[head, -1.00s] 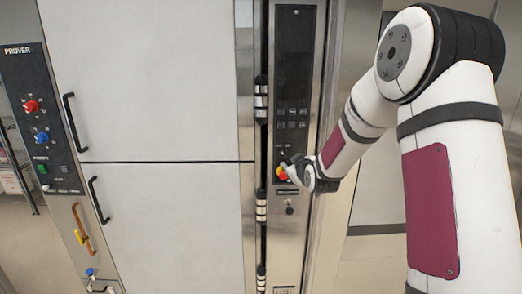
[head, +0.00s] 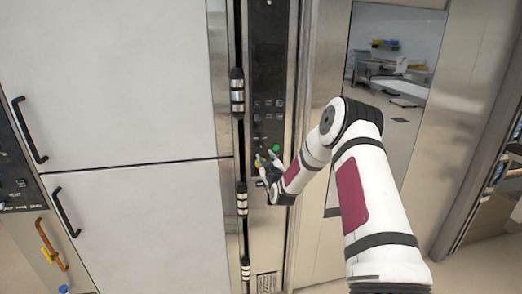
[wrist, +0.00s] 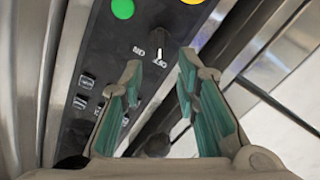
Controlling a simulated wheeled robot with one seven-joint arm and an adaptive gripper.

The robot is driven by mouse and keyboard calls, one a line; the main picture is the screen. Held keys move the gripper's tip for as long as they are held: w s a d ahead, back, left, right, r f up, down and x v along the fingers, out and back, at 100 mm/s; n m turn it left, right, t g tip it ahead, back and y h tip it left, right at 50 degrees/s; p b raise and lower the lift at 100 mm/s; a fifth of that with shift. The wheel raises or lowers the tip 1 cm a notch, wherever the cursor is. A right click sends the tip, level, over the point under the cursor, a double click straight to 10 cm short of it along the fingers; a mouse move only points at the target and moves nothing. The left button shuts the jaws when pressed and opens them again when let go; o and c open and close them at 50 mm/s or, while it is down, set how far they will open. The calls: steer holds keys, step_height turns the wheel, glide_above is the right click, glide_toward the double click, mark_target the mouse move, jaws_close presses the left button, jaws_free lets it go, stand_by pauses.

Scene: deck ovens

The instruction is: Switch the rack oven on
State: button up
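The rack oven's dark control panel (head: 267,95) stands upright in a steel column in the head view. A green button (head: 275,148) shows on it, also in the wrist view (wrist: 123,8). A yellow part (head: 257,163) shows beside my gripper (head: 262,164). In the wrist view, a black rotary knob (wrist: 176,40) with a white mark sits by ON and OFF lettering; the mark is near OFF. My gripper (wrist: 158,78) is open, its teal-padded fingers apart and empty, just short of the knob.
Pale cabinet doors with black handles (head: 66,212) fill the left. Steel hinges (head: 241,200) run beside the panel. A windowed steel door (head: 385,100) is right of the panel. Another panel (head: 15,180) shows at the far left. Floor is open at lower right.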

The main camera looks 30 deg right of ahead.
mark_target(262, 147)
steer(key=b+x, duration=0.1)
steer(key=x, duration=0.7)
steer(key=shift+w+d, duration=0.1)
steer(key=shift+c, duration=0.5)
jaws_close()
